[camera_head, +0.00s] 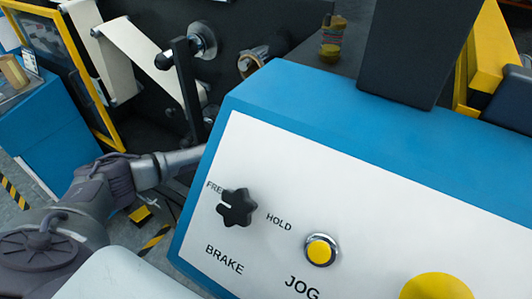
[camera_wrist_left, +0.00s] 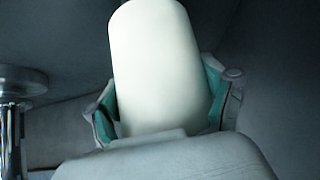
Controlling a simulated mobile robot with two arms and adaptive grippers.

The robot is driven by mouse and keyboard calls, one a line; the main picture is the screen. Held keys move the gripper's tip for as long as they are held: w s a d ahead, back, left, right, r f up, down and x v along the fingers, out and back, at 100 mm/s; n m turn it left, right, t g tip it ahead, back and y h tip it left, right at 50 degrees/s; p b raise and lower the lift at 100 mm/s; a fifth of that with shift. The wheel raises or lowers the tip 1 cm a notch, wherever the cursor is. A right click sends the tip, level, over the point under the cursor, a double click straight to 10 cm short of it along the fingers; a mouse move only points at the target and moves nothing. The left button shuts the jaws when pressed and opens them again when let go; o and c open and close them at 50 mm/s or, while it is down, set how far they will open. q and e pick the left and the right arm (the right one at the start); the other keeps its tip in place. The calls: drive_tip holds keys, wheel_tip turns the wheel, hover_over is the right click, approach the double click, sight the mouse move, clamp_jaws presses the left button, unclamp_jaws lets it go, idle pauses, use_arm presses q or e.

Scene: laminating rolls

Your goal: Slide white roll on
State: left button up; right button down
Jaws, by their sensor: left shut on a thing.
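In the left wrist view a white roll (camera_wrist_left: 155,65) stands between the fingers of my left gripper (camera_wrist_left: 166,105). The teal finger pads are shut on both its sides. In the head view my left arm reaches in from the left, and its gripper and the roll are hidden behind the blue console. A metal shaft with a round flange (camera_wrist_left: 22,82) shows at the left edge of the wrist view, apart from the roll. In the head view a chrome hub (camera_head: 203,40) and a shaft with a tan ring (camera_head: 250,62) sit on the dark machine plate. My right gripper is not in view.
The blue console (camera_head: 300,90) fills the front right, with a black brake knob (camera_head: 237,207), its white mark toward FREE, and a yellow jog button (camera_head: 320,250). A white web (camera_head: 150,62) runs down behind a black bar (camera_head: 187,90). A yellow-framed guard (camera_head: 75,75) stands left.

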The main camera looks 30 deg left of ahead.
use_arm(q)
drive_tip(key=o, duration=1.3)
drive_tip(key=shift+s, duration=0.1)
drive_tip(key=v, duration=0.2)
drive_tip(key=shift+s+a+r, duration=0.1)
drive_tip(key=shift+s+r, duration=0.05)
drive_tip(key=shift+r, duration=0.15)
drive_tip(key=s, duration=0.8)
drive_tip(key=s+a, duration=0.1)
drive_tip(key=s, duration=0.3)
drive_tip(key=shift+s+r, duration=0.1)
drive_tip(key=shift+s, duration=0.05)
